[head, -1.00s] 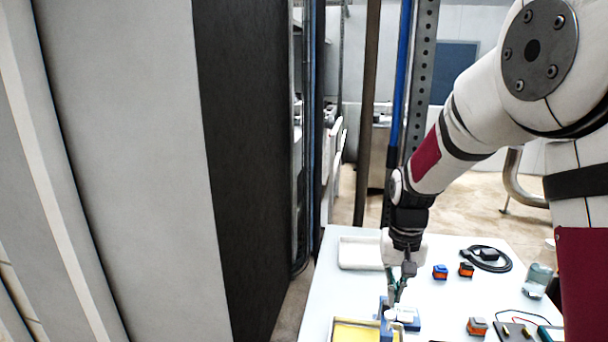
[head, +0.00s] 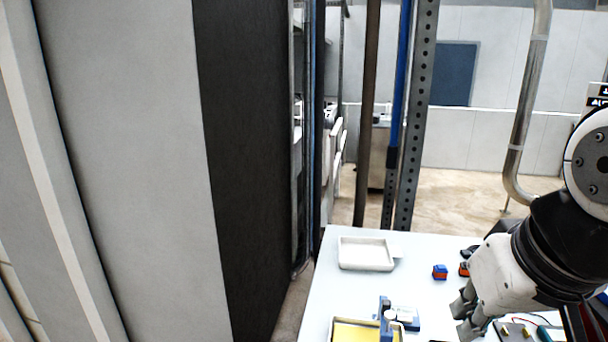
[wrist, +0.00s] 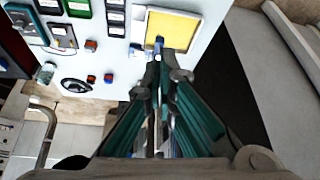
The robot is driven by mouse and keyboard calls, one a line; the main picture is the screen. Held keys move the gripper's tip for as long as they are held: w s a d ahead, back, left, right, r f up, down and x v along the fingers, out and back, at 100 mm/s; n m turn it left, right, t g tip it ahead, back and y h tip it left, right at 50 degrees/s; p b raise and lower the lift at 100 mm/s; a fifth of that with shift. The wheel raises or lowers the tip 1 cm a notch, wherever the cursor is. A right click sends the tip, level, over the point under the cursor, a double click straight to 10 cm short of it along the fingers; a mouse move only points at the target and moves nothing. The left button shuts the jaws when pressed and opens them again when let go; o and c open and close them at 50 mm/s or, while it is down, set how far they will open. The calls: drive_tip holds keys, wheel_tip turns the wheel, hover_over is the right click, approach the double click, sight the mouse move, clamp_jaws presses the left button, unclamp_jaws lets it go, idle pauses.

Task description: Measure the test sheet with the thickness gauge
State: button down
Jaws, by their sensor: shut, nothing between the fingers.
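The yellow test sheet (head: 352,333) lies flat in a pale-rimmed frame at the table's front edge, partly cut off by the picture. It also shows in the wrist view (wrist: 176,30). The thickness gauge, a blue and grey device (head: 404,318), stands at the sheet's right edge; its blue part shows in the wrist view (wrist: 159,42). My gripper (head: 463,312) is raised above the table to the right of the gauge, apart from it and empty. In the wrist view its fingers (wrist: 160,82) are shut with nothing held.
An empty white tray (head: 366,254) sits behind the gauge. Small blue-orange blocks (head: 440,272) and a black coiled cable (wrist: 76,86) lie on the table (head: 330,290). A tall dark cabinet side (head: 245,170) stands left of the table. Table space between tray and gauge is clear.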

drive_tip(key=shift+s, duration=1.15)
